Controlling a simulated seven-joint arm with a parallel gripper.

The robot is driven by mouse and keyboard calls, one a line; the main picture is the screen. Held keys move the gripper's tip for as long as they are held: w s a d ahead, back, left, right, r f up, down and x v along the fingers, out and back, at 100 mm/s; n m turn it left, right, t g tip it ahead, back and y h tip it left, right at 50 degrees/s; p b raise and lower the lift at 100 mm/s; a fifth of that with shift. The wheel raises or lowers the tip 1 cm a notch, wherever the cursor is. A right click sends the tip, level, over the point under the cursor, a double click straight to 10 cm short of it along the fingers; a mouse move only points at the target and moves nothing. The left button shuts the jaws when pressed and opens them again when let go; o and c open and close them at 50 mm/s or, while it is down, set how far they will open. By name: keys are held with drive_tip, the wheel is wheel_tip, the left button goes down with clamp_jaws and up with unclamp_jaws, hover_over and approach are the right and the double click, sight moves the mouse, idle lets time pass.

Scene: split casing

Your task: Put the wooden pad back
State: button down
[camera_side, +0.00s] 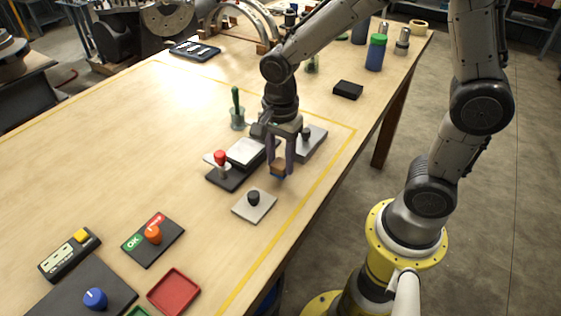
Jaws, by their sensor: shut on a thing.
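My gripper (281,170) points down above the right part of the table. It is shut on the wooden pad (279,166), a small brown block between its fingertips. A bit of blue shows just under the pad; I cannot tell what it is. The pad appears to be held above the table, near its right edge. It is above and to the right of a light grey plate with a black knob (254,198). The pad's original place cannot be made out.
A dark base with a light block and red knob (221,159) lies left of my gripper. A grey plate (313,143) lies behind it. A green-handled tool (237,108) stands in a clear holder. A red tray (173,291) is at the front. The table's left middle is clear.

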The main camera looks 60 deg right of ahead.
sight(280, 163)
drive_tip(key=shift+f, duration=0.5)
drive_tip(key=shift+f, duration=0.15)
drive_tip(key=shift+c, duration=2.1)
unclamp_jaws()
wheel_tip(280, 163, up, 12)
drive_tip(key=s+d+r+n+t, duration=0.1)
drive_tip(key=s+d+n+t, duration=0.1)
drive_tip(key=s+n, duration=0.4)
drive_tip(key=s+d+r+n+t, duration=0.1)
drive_tip(key=s+d+n+t, duration=0.1)
drive_tip(key=s+n, duration=0.5)
drive_tip(key=shift+n+t, duration=0.8)
drive_tip(key=shift+n, duration=1.7)
